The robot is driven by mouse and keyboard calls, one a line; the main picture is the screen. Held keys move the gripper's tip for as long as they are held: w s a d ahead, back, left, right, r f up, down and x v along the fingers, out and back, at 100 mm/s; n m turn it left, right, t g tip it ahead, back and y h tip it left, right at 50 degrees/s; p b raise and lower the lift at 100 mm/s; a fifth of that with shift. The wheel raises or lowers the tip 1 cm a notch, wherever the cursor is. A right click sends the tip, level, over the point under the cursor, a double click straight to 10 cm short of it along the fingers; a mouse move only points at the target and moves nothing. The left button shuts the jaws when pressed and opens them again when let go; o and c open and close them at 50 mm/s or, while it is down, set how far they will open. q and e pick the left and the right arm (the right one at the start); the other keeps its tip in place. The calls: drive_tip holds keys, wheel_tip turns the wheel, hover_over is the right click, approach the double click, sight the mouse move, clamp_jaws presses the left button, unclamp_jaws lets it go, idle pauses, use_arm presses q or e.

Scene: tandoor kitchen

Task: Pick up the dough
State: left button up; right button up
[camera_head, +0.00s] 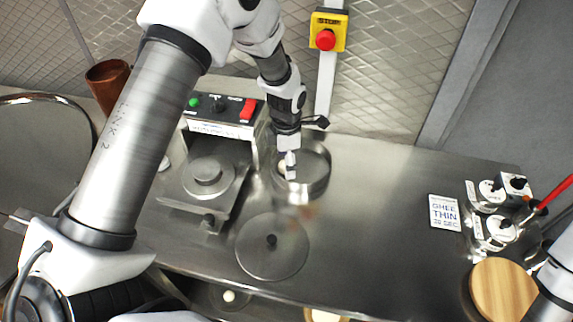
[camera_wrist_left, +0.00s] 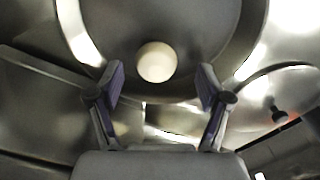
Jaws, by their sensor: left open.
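A pale round dough ball (camera_head: 283,168) lies in a round metal pan (camera_head: 318,190) at the back of the steel counter. In the left wrist view the dough (camera_wrist_left: 157,61) sits in the pan (camera_wrist_left: 88,50), just beyond the fingertips and roughly centred between them. My left gripper (camera_head: 290,172) points down over the pan and partly hides the dough in the head view. The left wrist view shows its two fingers (camera_wrist_left: 160,84) spread apart with nothing between them. My right gripper is not in view.
A press machine (camera_head: 208,180) with a control box (camera_head: 225,117) stands left of the pan. A round metal lid with a knob (camera_head: 272,252) lies in front. Labelled pots (camera_head: 492,230) and a wooden disc (camera_head: 502,290) are at right. The counter between is clear.

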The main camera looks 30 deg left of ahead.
use_arm(q)
drive_tip(key=shift+w+f, duration=0.25)
drive_tip(key=shift+f, duration=0.3)
drive_tip(key=shift+w+f, duration=0.25)
drive_tip(key=shift+f, duration=0.25)
drive_tip(key=shift+s+r, duration=0.2)
drive_tip(key=shift+s, duration=0.05)
drive_tip(key=shift+c, duration=0.7)
drive_tip(key=shift+s, duration=0.1)
drive_tip(key=c, duration=0.6)
drive_tip(key=shift+c, duration=0.2)
